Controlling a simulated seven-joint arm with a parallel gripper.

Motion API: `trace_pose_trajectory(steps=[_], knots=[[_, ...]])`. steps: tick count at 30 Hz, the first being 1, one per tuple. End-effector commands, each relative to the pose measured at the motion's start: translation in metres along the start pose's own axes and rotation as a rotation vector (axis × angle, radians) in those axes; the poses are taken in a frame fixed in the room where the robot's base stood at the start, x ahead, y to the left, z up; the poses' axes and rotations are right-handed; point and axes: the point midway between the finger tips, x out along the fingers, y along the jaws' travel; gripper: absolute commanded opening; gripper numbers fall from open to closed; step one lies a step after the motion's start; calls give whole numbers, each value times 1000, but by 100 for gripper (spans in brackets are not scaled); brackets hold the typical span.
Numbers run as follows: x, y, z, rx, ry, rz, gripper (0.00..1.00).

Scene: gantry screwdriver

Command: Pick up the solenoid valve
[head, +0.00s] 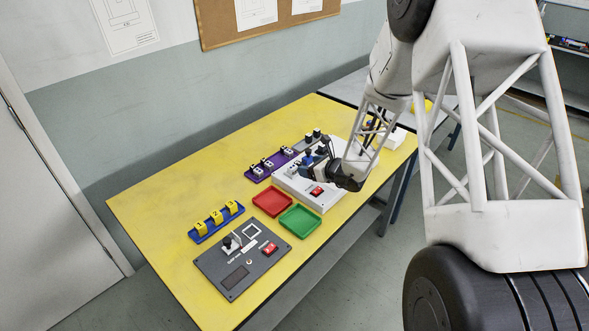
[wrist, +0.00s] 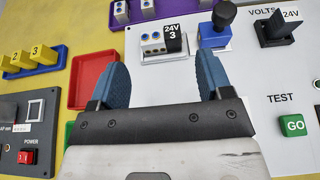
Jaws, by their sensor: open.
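In the head view my gripper (head: 322,168) is over the white panel (head: 298,187), and the arm hides part of that panel. Similar white-topped blocks stand in a purple rack (head: 250,178).
A blue lever with a black knob (wrist: 216,28) stands close right of the block. Red tray (head: 272,202), green tray (head: 300,221), blue rack (head: 203,239) and dark panel (head: 243,260) share the yellow table.

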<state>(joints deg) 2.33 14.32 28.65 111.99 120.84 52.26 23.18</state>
Motion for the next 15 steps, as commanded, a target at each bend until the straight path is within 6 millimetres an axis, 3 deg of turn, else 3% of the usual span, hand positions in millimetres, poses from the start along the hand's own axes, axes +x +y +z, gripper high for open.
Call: trace_pose_trajectory(steps=[6,15], knots=[[14,1,0,0,0,0,72],[15,1,0,0,0,0,72]])
